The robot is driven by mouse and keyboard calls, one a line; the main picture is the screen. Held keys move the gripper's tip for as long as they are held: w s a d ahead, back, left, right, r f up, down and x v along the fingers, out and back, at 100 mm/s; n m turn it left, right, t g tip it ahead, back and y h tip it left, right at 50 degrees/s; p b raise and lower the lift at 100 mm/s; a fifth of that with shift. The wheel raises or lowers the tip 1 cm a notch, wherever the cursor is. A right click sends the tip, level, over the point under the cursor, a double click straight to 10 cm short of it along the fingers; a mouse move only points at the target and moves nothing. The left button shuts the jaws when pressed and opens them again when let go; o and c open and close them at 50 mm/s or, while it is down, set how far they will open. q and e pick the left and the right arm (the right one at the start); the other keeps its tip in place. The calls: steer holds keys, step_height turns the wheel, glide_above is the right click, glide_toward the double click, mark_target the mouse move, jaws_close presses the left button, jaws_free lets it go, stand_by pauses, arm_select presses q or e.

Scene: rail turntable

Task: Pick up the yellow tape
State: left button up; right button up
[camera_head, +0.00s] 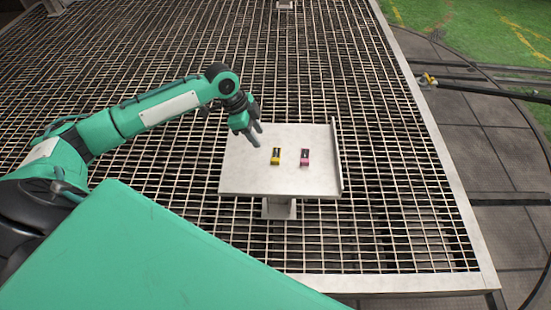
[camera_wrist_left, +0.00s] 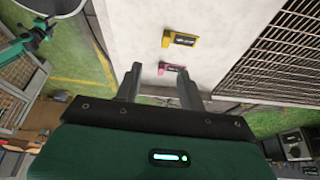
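The yellow tape (camera_head: 276,156) is a small yellow block with a dark label, lying on a pale raised table (camera_head: 245,182). In the left wrist view the yellow tape (camera_wrist_left: 181,41) lies beyond my fingertips, on the bare table top (camera_wrist_left: 150,20). A similar pink tape (camera_head: 305,157) lies to its right; it also shows in the left wrist view (camera_wrist_left: 172,68). My left gripper (camera_head: 255,134) is above the table's left part, up and left of the yellow tape. My right gripper is in neither view.
The table has a raised lip (camera_head: 336,160) along its right edge. It stands on a metal grating floor (camera_head: 330,60) with open room around it. A dark pipe with a yellow fitting (camera_head: 429,79) lies at the right. Grass (camera_head: 460,25) shows at the upper right.

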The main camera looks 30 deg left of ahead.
arm_select(q)
glide_above(273, 159)
steer(key=s+a, duration=0.1)
steer(key=a, duration=0.1)
step_height(273, 159, down, 6)
steer(key=shift+a+f+p, duration=0.15)
steer(key=shift+f+p, duration=0.1)
steer(key=shift+p, duration=0.1)
steer(key=shift+w+f, duration=0.1)
steer(key=shift+f, duration=0.35)
steer(key=p+x, duration=0.1)
steer(key=x, duration=0.2)
steer(key=shift+d+f, duration=0.2)
steer(key=shift+f, duration=0.1)
steer(key=shift+w+d+f, duration=0.15)
steer(key=shift+d+f, duration=0.05)
steer(key=shift+f, duration=0.35)
jaws_close()
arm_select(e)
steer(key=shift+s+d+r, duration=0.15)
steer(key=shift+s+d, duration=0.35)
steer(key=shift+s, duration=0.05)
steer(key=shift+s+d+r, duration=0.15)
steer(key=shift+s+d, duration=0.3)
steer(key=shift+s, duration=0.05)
